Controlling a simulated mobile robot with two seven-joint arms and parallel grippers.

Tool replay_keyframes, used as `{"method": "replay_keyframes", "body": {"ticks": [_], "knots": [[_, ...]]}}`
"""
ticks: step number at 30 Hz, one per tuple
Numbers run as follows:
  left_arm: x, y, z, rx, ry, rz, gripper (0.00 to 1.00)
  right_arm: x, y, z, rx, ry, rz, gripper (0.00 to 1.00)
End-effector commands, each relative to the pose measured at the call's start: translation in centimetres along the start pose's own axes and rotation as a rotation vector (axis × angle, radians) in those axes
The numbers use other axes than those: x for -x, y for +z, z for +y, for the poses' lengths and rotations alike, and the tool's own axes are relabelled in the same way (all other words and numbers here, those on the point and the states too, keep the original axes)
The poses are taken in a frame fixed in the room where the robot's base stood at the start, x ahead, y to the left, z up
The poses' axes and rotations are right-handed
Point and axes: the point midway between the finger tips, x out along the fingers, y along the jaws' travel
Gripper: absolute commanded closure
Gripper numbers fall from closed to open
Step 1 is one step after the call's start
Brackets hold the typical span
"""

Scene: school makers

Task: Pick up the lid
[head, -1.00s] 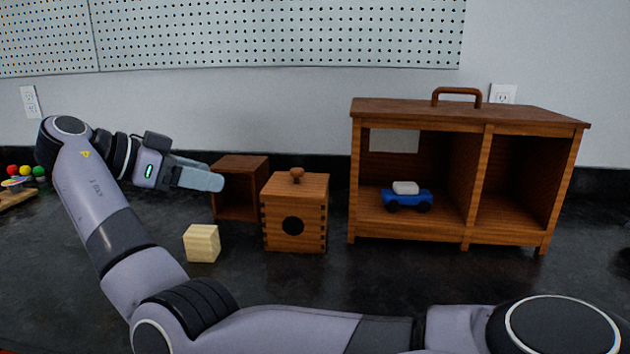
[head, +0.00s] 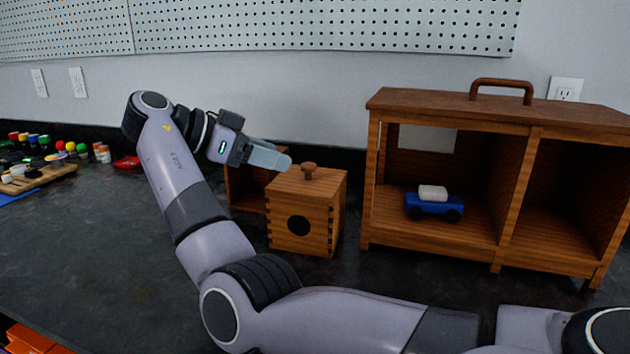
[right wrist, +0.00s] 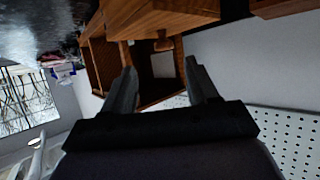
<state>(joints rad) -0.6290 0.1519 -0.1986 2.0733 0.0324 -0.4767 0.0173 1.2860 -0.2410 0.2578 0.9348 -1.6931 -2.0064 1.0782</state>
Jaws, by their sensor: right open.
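The lid (head: 317,180) is a flat wooden top with a round knob (head: 308,170). It sits on a small wooden box (head: 290,230) with a dark round hole in its front. My right gripper (head: 287,161) is open, just left of the knob and a little higher in the head view. No contact with the knob shows. In the right wrist view the two fingers (right wrist: 162,80) are apart with nothing held between them. Wooden surfaces show beyond them, and I cannot tell for sure which is the lid. My left gripper is not in view.
A large wooden case (head: 450,110) with a handle stands close on the right, with a blue toy car (head: 434,207) inside. An open wooden box (head: 243,185) stands behind left of the lidded box. Paint pots and a board (head: 40,178) lie far left.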

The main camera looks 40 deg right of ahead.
Motion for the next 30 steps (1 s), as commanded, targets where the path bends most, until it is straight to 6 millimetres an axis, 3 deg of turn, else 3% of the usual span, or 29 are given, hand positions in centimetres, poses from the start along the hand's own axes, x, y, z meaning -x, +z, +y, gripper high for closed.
{"method": "replay_keyframes", "body": {"ticks": [13,23,28,30], "knots": [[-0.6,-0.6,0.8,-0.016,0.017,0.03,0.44,-5.9,-0.1,-0.6,0.0,0.001,-0.001,0.41],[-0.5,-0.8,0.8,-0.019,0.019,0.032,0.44,-6.6,-0.3,-0.6,0.002,0.001,0.0,0.41],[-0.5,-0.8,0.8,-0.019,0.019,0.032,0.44,-6.5,-0.3,-0.6,0.002,0.001,0.0,0.97],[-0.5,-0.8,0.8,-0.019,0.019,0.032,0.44,-6.5,-0.3,-0.6,0.002,0.001,0.0,1.0]]}}
